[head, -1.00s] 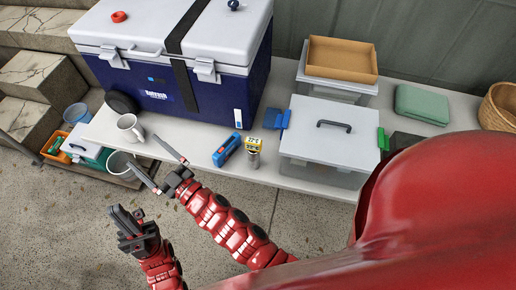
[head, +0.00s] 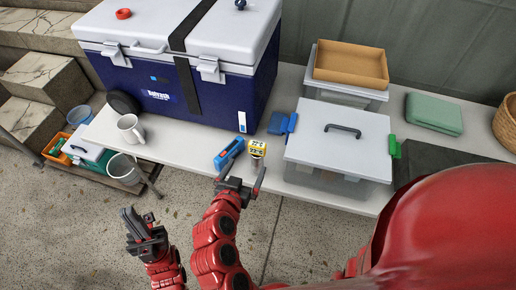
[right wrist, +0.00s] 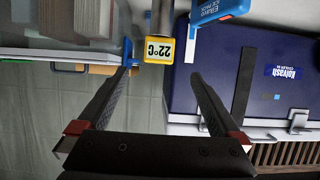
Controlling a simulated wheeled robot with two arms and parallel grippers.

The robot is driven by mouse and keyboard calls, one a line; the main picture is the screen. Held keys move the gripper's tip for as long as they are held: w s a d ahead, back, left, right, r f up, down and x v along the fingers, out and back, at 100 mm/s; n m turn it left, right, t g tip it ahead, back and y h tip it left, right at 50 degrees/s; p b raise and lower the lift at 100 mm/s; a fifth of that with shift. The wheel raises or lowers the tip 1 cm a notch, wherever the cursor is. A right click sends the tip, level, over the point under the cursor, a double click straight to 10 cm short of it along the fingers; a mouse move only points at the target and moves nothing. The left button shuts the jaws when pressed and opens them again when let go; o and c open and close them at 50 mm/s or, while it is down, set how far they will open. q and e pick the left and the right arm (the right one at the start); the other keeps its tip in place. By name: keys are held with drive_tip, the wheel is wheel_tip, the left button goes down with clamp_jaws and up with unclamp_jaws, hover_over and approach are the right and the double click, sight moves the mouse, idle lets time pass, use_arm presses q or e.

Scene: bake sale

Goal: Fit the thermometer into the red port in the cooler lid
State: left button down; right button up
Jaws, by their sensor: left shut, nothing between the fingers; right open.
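The thermometer (head: 257,148) has a yellow head with a 22°C display and a grey shaft. It stands near the table's front edge; its lower part is hidden behind my right gripper. The red port (head: 123,13) is a ring on the cooler's white lid, toward the left. My right gripper (head: 250,160) is open and empty at the thermometer. In the right wrist view the yellow head (right wrist: 157,48) shows just beyond the gap between the open fingertips (right wrist: 158,75). My left gripper (head: 130,215) is shut and empty, in front of the table, low left.
A blue ice pack (head: 228,154) lies close left of the thermometer. The blue cooler (head: 140,90) stands behind, with a dark blue piece (head: 240,4) on its lid. A white mug (head: 131,128) is left. A lidded clear box (head: 335,150) stands right.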

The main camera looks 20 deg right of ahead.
sight(259, 143)
drive_tip(key=p+x, duration=0.1)
drive_tip(key=x, duration=0.8)
drive_tip(key=shift+w+d, duration=0.15)
drive_tip(key=shift+w, duration=0.05)
drive_tip(key=shift+w+d+f+p, duration=0.2)
drive_tip(key=shift+w+d+p, duration=0.5)
drive_tip(key=shift+w, duration=0.2)
drive_tip(key=shift+w+d+f+p, duration=0.2)
drive_tip(key=shift+w+d+p, duration=0.5)
drive_tip(key=shift+w, duration=0.25)
drive_tip(key=shift+w+d+f, duration=0.15)
drive_tip(key=shift+w+f, duration=0.1)
drive_tip(key=c, duration=1.4)
drive_tip(key=shift+o, duration=0.2)
drive_tip(key=shift+r, duration=0.1)
